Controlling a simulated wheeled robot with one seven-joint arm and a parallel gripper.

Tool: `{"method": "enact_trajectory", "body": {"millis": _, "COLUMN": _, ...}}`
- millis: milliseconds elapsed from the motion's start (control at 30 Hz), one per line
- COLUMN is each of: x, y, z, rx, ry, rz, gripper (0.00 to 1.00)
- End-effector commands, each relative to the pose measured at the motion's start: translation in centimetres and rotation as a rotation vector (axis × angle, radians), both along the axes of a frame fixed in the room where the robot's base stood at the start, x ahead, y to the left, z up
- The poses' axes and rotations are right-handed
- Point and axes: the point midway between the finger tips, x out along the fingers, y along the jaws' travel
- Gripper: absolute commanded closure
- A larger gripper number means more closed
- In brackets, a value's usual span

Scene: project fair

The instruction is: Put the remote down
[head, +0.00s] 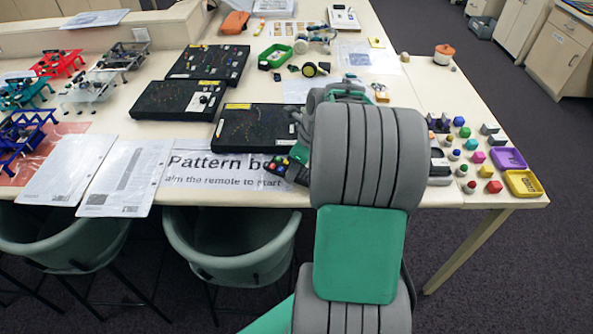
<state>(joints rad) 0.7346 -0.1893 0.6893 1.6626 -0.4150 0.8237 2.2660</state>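The remote (285,168), dark with small coloured buttons, shows just left of my arm, over the right part of the "Pattern bo..." sign (215,172). My arm hides its right end. Whether it rests on the sign or is held above it cannot be told. My gripper (302,130) is mostly hidden behind my arm; only grey parts show above the remote, at the right edge of a black board (250,127). Its fingertips and any grip on the remote are not clear.
Two more black boards (208,62) (178,100) lie behind and left. White sheets (125,178) and small coloured frames (58,62) are at left. Several coloured blocks and trays (507,158) stand at right. Two chairs (232,245) are tucked under the table's front edge.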

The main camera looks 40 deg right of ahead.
Motion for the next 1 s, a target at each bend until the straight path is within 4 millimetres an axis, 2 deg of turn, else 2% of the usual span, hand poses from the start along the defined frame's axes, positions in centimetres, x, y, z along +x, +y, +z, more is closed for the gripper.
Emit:
{"method": "enact_trajectory", "body": {"millis": 100, "x": -0.1, "y": 0.0, "z": -1.5, "rx": 0.001, "ry": 0.000, "rz": 0.000, "gripper": 0.94}}
{"method": "enact_trajectory", "body": {"millis": 400, "x": -0.1, "y": 0.0, "z": -1.9, "rx": 0.000, "ry": 0.000, "rz": 0.000, "gripper": 0.94}}
{"method": "enact_trajectory", "body": {"millis": 433, "x": -0.1, "y": 0.0, "z": -2.0, "rx": 0.001, "ry": 0.000, "rz": 0.000, "gripper": 0.47}}
{"method": "enact_trajectory", "body": {"millis": 700, "x": -0.1, "y": 0.0, "z": -1.9, "rx": 0.001, "ry": 0.000, "rz": 0.001, "gripper": 0.26}}
{"method": "enact_trajectory", "body": {"millis": 1000, "x": -0.1, "y": 0.0, "z": -1.4, "rx": -0.001, "ry": -0.001, "rz": 0.001, "gripper": 0.26}}
